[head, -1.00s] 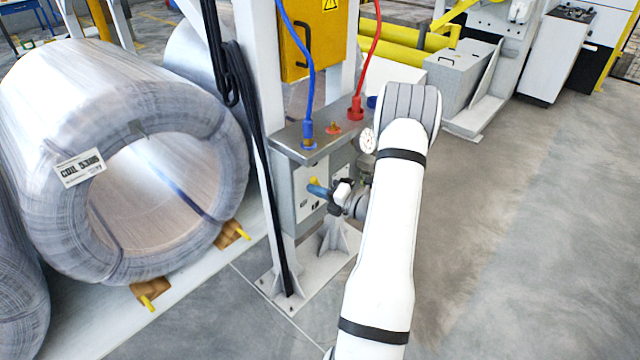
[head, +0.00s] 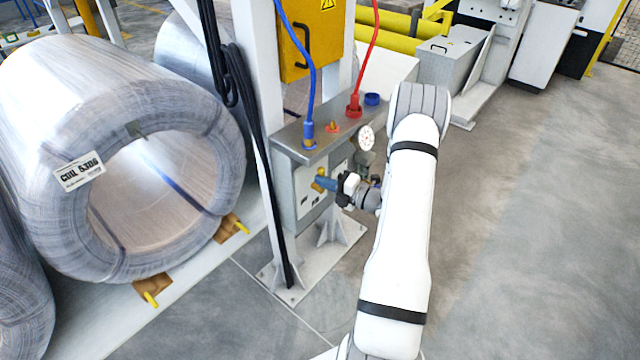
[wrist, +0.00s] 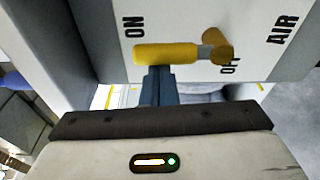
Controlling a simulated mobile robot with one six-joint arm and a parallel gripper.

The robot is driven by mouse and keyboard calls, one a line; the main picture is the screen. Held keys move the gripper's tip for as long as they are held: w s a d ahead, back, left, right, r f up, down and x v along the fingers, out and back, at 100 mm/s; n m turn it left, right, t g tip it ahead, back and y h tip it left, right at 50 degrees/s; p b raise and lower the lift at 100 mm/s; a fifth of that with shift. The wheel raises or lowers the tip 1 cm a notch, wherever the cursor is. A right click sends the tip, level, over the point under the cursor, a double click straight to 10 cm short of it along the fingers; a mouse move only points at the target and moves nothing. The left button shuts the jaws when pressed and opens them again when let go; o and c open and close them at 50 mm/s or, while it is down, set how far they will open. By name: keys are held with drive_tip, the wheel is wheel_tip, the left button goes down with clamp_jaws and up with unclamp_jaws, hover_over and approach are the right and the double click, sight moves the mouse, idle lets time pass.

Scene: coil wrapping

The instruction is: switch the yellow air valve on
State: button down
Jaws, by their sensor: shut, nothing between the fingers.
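The yellow air valve handle (wrist: 165,53) is on a pale panel in the wrist view. It lies lengthwise to the left of its pivot (wrist: 216,46), its free end beside the ON label (wrist: 133,27). The OFF label (wrist: 230,66) is partly hidden behind the pivot. In the head view the handle (head: 319,174) is small, just above my fingertips. My gripper (head: 325,185) is shut and empty. Its blue fingertips (wrist: 158,84) reach the handle's lower side near its free end; I cannot tell whether they touch.
The grey valve box (head: 292,160) stands on a white post with a gauge (head: 366,138) and blue and red hoses. A large wire coil (head: 110,160) lies to the left. A black cable hangs down the post. Open floor (head: 510,220) is to the right.

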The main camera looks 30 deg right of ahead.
drive_tip(key=shift+a, duration=0.15)
drive_tip(key=shift+a, duration=0.25)
drive_tip(key=s+d+p, duration=0.1)
drive_tip(key=s+d, duration=0.1)
drive_tip(key=s, duration=0.7)
drive_tip(key=shift+s+d, duration=0.15)
drive_tip(key=shift+d, duration=0.1)
